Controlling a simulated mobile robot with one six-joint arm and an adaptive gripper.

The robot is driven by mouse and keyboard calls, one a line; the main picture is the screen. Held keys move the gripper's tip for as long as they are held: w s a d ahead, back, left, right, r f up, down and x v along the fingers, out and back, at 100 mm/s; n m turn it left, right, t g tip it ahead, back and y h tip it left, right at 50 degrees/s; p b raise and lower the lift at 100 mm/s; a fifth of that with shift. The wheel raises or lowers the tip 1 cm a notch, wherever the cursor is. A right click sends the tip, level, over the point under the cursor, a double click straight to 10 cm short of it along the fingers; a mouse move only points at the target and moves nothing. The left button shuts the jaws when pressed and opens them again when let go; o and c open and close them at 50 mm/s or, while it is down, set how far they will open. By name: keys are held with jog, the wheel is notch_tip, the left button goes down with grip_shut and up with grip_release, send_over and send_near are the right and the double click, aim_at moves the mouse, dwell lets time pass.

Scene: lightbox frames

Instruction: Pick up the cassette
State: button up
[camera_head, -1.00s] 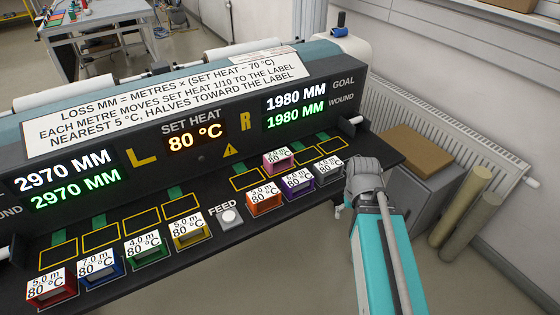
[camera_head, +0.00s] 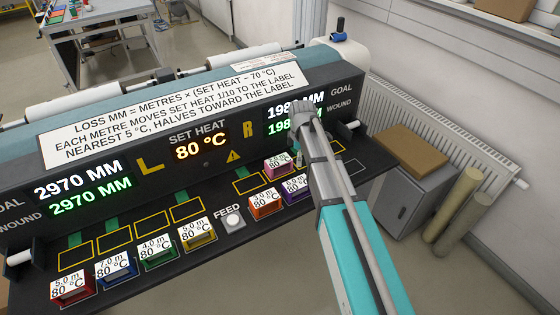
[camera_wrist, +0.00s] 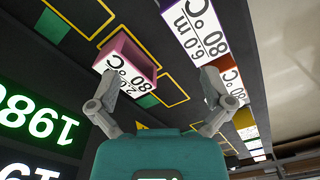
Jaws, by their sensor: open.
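Several coloured cassettes with white labels sit on the machine's dark ledge; the task does not say which one. The pink cassette (camera_head: 278,165), marked 2.0 m 80 °C, sits in a rear outlined slot on the right side. The orange cassette (camera_head: 265,207) and the purple cassette (camera_head: 296,190) are in front of it, the purple one partly behind my arm. My gripper (camera_wrist: 160,82) is open and empty above the ledge. In the wrist view the pink cassette (camera_wrist: 130,58) lies beyond the left fingertip, apparently apart. The purple cassette (camera_wrist: 196,32) is beyond the right fingertip.
Red (camera_head: 72,289), blue (camera_head: 116,267), green (camera_head: 157,251) and yellow (camera_head: 197,235) cassettes line the left front. The FEED button (camera_head: 233,220) is mid-ledge. The machine's upright display face (camera_head: 205,147) stands behind the ledge. A grey cabinet (camera_head: 405,205) is at right.

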aim_at(279, 160)
jog(key=w+a+r+n+p, duration=0.2)
jog(key=w+a+r+n, duration=0.1)
jog(key=w+a+n, duration=0.3)
jog(key=shift+a+n, duration=0.3)
jog(key=shift+a, duration=0.55)
notch_tip(279, 160, down, 8)
jog(key=b, duration=0.8)
jog(key=shift+f, duration=0.2)
jog(key=shift+f, duration=0.15)
jog(key=shift+f+b, duration=2.45)
jog(key=shift+b, duration=0.25)
